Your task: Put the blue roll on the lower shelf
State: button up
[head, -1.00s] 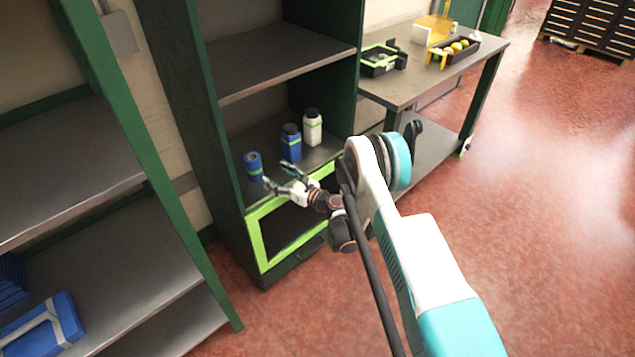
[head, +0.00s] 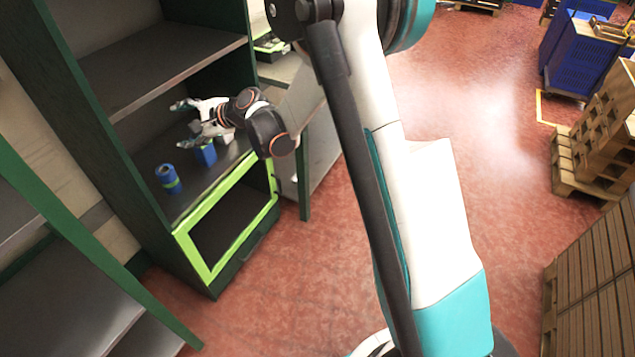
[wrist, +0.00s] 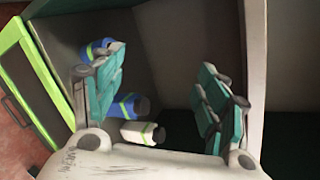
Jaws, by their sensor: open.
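The blue roll (head: 168,178), with a green band, stands upright on the cabinet's shelf surface (head: 190,192), above the green-framed compartment. It also shows in the wrist view (wrist: 97,48), partly hidden behind a finger. My gripper (head: 182,124) is open and empty inside the cabinet bay, above and to the right of the roll in the head view.
A white bottle (wrist: 143,132) stands past the blue bottle, hidden in the head view. The upper shelf (head: 150,75) lies above my gripper. The green frame (head: 215,265) edges the compartment below. Another shelf rack (head: 60,290) stands at left with bare shelves.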

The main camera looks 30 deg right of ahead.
jog(key=s+d+r+n+h, duration=0.1)
jog(key=s+d+r+n, duration=0.15)
jog(key=s, duration=0.35)
jog(key=s+d+r+n+g+h, duration=0.1)
jog(key=s+d+r+n+h, duration=0.1)
jog(key=s+r, duration=0.3)
jog(key=s+d+r+n+h, duration=0.1)
jog(key=s+d+r+n, duration=0.15)
jog(key=s, duration=0.35)
jog(key=s+d+f+n+h, duration=0.1)
jog(key=s+d+n, duration=0.3)
jog(key=s, duration=0.8)
jog(key=s+d+f+n+g+h, duration=0.1)
jog(key=s+d+n+h, duration=0.3)
jog(key=s, duration=0.8)
jog(key=d, duration=0.2)
jog(key=shift+s+d+n+g, duration=0.2)
jog(key=shift+d+n+g, duration=0.1)
jog(key=shift+d+n, duration=0.1)
